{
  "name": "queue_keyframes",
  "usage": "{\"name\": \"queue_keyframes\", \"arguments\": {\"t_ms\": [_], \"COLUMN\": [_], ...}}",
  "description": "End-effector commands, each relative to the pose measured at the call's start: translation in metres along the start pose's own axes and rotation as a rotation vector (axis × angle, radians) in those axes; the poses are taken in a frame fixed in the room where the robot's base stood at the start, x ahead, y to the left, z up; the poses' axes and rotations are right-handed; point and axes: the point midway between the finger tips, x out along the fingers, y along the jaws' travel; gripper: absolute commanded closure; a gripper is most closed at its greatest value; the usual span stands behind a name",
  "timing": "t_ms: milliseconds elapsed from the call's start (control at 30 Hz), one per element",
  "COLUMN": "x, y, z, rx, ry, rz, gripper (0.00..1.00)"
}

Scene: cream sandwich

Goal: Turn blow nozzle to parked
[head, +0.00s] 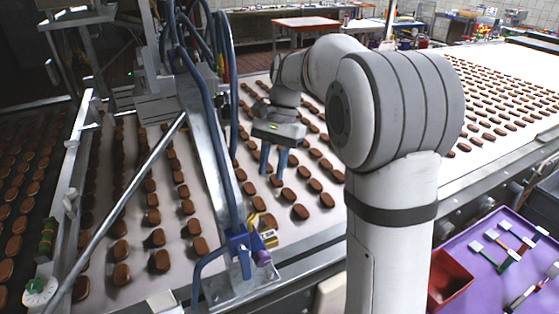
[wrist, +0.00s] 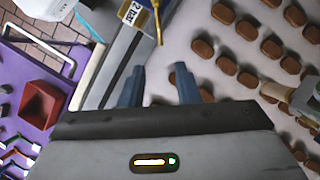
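The blow nozzle appears to be the thin brass-yellow tube (wrist: 157,24) at the top of the wrist view, beside a yellow label plate (wrist: 133,12) reading "2 bar". My gripper (head: 272,172) is over the belt, behind the nozzle, fingers pointing down. In the wrist view my gripper (wrist: 158,73) is open and empty, its two blue fingers apart. The nozzle lies beyond the fingertips and does not appear to touch them.
Rows of brown biscuits (head: 301,212) cover the pale belt. A metal beam (head: 209,150) with blue hoses stands left of my gripper. A purple table (head: 490,262) with a red bin (head: 449,280) and brushes is at the right front.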

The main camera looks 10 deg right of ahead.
Motion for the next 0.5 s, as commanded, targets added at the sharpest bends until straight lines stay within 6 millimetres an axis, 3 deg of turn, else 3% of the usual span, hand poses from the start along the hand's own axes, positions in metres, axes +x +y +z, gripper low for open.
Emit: {"name": "queue_keyframes", "arguments": {"t_ms": [200, 500], "x": [-0.012, -0.016], "y": [0.000, 0.000], "z": [-0.030, -0.036], "rx": [0.001, -0.001], "ry": [0.000, 0.000], "rz": [-0.002, 0.000], "gripper": [0.71, 0.71]}}
